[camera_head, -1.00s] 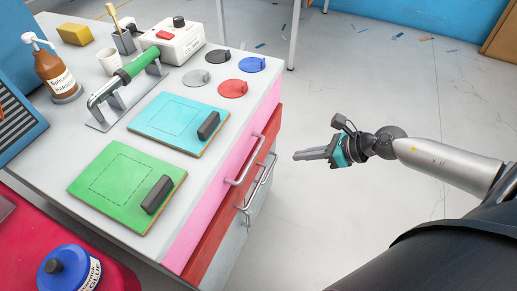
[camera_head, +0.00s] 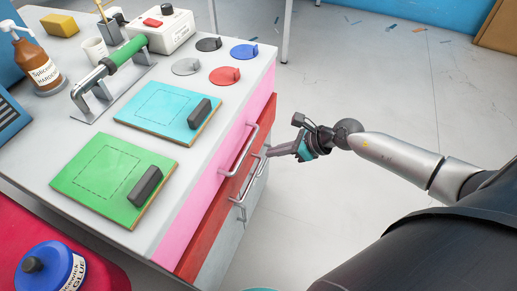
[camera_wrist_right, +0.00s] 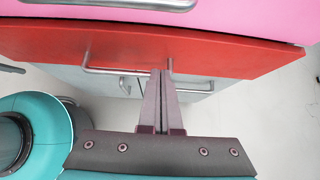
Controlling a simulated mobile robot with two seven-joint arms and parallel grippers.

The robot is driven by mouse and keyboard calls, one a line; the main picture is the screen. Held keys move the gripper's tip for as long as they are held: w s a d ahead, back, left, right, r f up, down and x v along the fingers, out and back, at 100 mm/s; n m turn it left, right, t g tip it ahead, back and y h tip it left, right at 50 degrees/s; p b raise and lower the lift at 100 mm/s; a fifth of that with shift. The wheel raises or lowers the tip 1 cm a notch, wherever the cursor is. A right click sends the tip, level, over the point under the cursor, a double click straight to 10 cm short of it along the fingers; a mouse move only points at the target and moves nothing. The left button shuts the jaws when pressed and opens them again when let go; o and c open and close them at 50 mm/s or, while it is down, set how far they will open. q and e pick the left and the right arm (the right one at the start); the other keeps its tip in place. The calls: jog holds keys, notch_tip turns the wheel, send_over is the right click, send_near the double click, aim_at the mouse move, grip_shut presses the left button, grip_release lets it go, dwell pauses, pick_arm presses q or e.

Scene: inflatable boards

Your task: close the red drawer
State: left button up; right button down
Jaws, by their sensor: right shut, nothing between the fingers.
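The red drawer (camera_head: 208,228) is in the cabinet's front, below a pink drawer (camera_head: 190,222). Its front stands out a little from the pink one; its inside is not visible. It has a metal bar handle (camera_wrist_right: 100,71). My right gripper (camera_head: 270,153) is shut and empty, at the right end of the red front beside the handle. In the right wrist view the shut fingers (camera_wrist_right: 161,74) point at the red front (camera_wrist_right: 60,42), with the tips at the handle's level. I cannot tell whether they touch it. My left gripper is not in view.
The white cabinet top (camera_head: 190,150) holds a green board (camera_head: 100,185), a blue board (camera_head: 155,110), a clamp with a green handle (camera_head: 125,52) and several coloured discs. A grey drawer with a handle sits below the red one. The floor (camera_head: 340,190) to the right is clear.

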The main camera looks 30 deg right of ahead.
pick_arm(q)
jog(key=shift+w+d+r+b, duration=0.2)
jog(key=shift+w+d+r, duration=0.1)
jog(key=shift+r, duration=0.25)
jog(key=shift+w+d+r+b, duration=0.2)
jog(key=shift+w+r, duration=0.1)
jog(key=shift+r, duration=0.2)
pick_arm(e)
jog(key=shift+w+a+f, duration=0.2)
jog(key=shift+w+a, duration=0.6)
jog(key=shift+w, duration=0.15)
jog(key=shift+w+a+f, duration=0.2)
jog(key=shift+w+a, duration=0.6)
jog(key=shift+w, duration=0.1)
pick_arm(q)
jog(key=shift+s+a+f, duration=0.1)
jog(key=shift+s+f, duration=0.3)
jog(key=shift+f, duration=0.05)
pick_arm(e)
jog(key=shift+w+a+r, duration=0.1)
jog(key=shift+w+a, duration=0.6)
jog(key=shift+w, duration=0.05)
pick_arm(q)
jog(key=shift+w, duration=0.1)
